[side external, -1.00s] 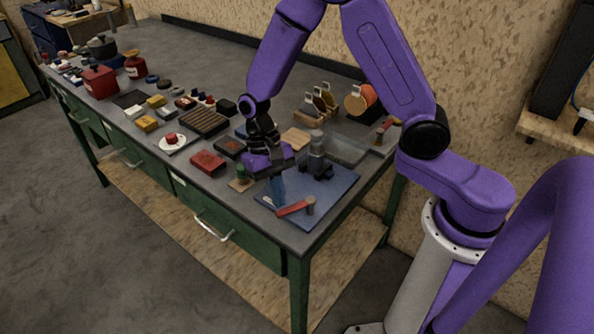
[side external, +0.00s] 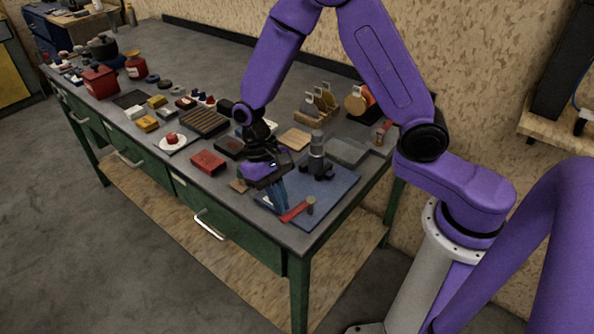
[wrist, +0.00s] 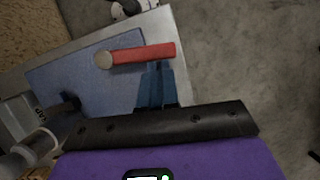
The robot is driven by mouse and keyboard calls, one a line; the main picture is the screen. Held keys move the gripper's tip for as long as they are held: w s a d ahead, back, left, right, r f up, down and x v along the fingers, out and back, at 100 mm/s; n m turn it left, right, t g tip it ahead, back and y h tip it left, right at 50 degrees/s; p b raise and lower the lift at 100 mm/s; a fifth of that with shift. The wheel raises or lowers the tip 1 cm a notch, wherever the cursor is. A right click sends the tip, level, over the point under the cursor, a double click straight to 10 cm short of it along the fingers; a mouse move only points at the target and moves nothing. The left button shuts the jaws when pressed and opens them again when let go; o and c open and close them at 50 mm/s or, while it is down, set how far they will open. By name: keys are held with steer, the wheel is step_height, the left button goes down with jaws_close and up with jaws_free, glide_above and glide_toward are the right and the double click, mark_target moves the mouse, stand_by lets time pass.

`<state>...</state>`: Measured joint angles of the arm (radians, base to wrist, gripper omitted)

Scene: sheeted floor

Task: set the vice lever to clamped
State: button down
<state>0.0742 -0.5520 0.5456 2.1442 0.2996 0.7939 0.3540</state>
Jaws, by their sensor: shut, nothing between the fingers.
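The lever has a red handle (side external: 294,211) on a round grey pivot (side external: 310,204) and lies over a blue plate (side external: 335,195) at the table's near corner. In the wrist view the red handle (wrist: 148,53) points right from its pivot (wrist: 103,60). My gripper (side external: 282,207) is shut and empty, with its blue fingers pointing down beside the handle. In the wrist view the fingertips (wrist: 157,66) meet the handle's lower edge; I cannot tell whether they touch it. A dark grey vice-like body (side external: 317,160) stands on the plate behind. No clamped marking is readable.
A red block (side external: 208,162), a ribbed brown tray (side external: 205,122) and a white dish (side external: 172,142) lie left of my gripper. A grey block (side external: 347,151) stands behind the plate. The table's front edge is close to the handle's free end.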

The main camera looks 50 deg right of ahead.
steer(key=v, duration=1)
steer(key=shift+s+d, duration=0.1)
steer(key=s+d+r+n+t, duration=0.2)
steer(key=s+d+n, duration=0.2)
steer(key=s+n, duration=0.3)
steer(key=s+d+r+n+t, duration=0.1)
steer(key=s+d+n, duration=0.3)
steer(key=s, duration=1)
steer(key=n+t, duration=0.1)
steer(key=n, duration=0.2)
steer(key=shift+d+r+t, duration=0.2)
steer(key=shift+r+t, duration=0.1)
steer(key=shift+r, duration=0.1)
